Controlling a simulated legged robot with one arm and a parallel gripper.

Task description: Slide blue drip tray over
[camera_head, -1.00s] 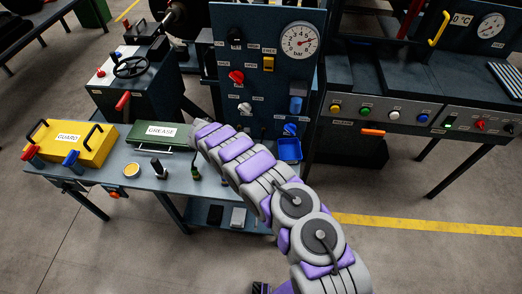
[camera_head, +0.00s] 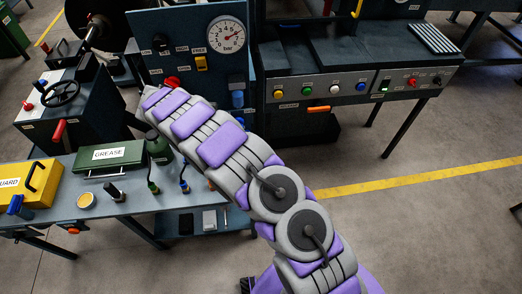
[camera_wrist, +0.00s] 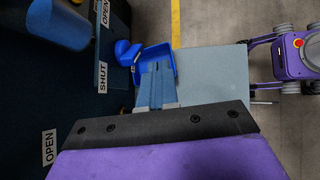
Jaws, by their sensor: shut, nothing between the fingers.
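The blue drip tray (camera_wrist: 168,58) shows in the wrist view as a bright blue open tray with raised walls. It sits at the edge of a grey-blue bench surface, beside a blue knob (camera_wrist: 127,53). My gripper (camera_wrist: 156,66) is shut, with its fingertips over the tray's inside; I cannot tell whether they touch its floor or wall. The fingers hide part of the tray. In the head view the tray and my gripper are hidden behind my arm.
The gauge panel (camera_head: 190,20) stands behind my arm. A green grease box (camera_head: 108,156), a yellow guard box (camera_head: 30,183) and a round tin (camera_head: 86,200) lie on the bench at left. A button console (camera_head: 350,88) is to the right. Open floor lies at lower right.

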